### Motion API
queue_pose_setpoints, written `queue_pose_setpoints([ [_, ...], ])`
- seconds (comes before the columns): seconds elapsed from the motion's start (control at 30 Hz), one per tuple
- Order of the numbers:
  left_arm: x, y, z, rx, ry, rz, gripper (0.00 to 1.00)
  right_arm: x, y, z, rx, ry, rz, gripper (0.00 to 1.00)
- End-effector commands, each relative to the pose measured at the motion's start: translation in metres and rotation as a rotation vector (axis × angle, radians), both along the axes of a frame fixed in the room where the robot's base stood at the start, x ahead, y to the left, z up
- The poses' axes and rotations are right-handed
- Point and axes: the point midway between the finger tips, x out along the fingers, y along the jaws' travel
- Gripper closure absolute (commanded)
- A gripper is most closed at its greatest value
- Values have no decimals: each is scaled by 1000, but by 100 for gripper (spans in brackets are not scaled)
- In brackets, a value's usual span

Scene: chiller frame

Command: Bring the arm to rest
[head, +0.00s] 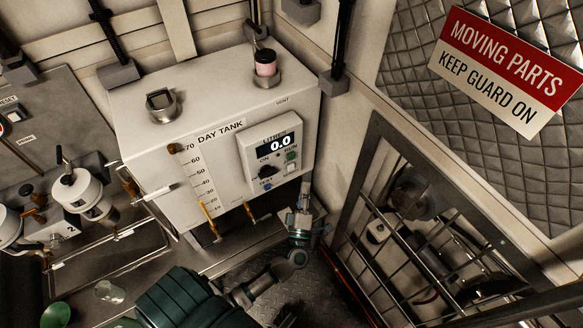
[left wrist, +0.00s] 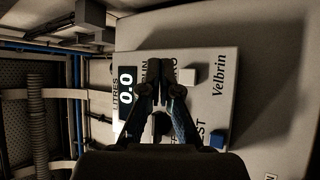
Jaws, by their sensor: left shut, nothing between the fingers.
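My left gripper (head: 304,192) is beside the lower right corner of the white day tank (head: 150,130), below the grey control panel (head: 262,140). My left arm reaches up to it from the bottom of the head view. In the left wrist view the fingers of my left gripper (left wrist: 158,78) are together and empty. They point at the control panel (left wrist: 210,95), whose display (left wrist: 125,92) reads 0.0. The fingers partly cover the panel's lettering and its dark knob. I cannot tell the exact gap between fingertips and panel. My right gripper is not in view.
A barred guard (head: 385,235) covers machinery at the right, under a red and white warning sign (head: 503,68). White filter housings (head: 82,193) stand at the left.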

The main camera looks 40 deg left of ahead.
Motion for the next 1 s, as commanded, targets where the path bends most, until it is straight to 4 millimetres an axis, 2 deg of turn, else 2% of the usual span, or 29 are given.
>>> queue_pose_setpoints([
  [0.43, 0, 0, -1, 3, 4, -3, 100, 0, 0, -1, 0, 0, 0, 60],
  [0.57, 5, -18, -15, 87, 81, -74, 100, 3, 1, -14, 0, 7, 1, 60],
  [0.67, 7, -54, -54, 254, 251, -217, 100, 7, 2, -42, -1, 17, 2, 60],
  [0.77, -7, -93, -122, 454, 499, -399, 100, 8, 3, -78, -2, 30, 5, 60],
  [0.8, -18, -105, -152, 529, 603, -467, 100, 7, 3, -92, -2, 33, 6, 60],
  [0.87, -41, -117, -196, 627, 758, -564, 100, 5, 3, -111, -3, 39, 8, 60],
  [0.9, -59, -122, -225, 686, 860, -623, 100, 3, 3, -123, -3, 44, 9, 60],
  [0.97, -91, -124, -265, 766, 1014, -708, 100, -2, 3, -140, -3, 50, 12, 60],
  [1.0, -114, -123, -290, 815, 1116, -761, 100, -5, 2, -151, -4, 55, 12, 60],
])
